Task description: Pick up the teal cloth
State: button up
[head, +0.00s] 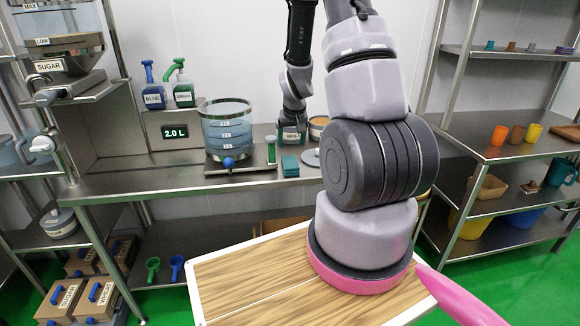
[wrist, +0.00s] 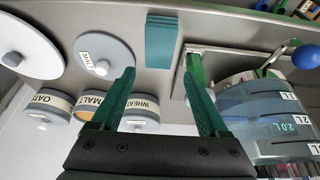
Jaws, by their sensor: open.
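The teal cloth (head: 290,165) lies folded on the steel counter, to the right of the clear measuring tank in the head view. In the wrist view the cloth (wrist: 162,42) is a small stack of folded layers at the top centre. My gripper (wrist: 158,76) is open and empty, with its two green fingers spread. In that view the cloth shows just beyond and between the fingertips, apart from them. In the head view the wrist end of my arm is above and behind the cloth, and the fingers are hard to make out.
The clear tank (head: 228,130) with a blue knob stands left of the cloth. A green-handled piece (head: 271,150) stands between them. Grey lids, one marked MALT (wrist: 103,62), and labelled canisters (wrist: 139,108) sit on the other side. A wooden-topped table (head: 250,285) is in front.

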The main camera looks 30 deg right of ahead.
send_over(290, 161)
jog(key=s, duration=0.2)
jog(key=f, duration=0.3)
jog(key=a+f, duration=0.1)
jog(key=shift+s+f, duration=0.1)
jog(key=shift+f, duration=0.3)
jog(key=shift+x, duration=2.6)
jog(key=shift+s+d+f, duration=0.1)
jog(key=shift+f, duration=0.2)
jog(key=c, duration=1.1)
jog(key=shift+c, duration=0.2)
jog(key=shift+r, duration=0.15)
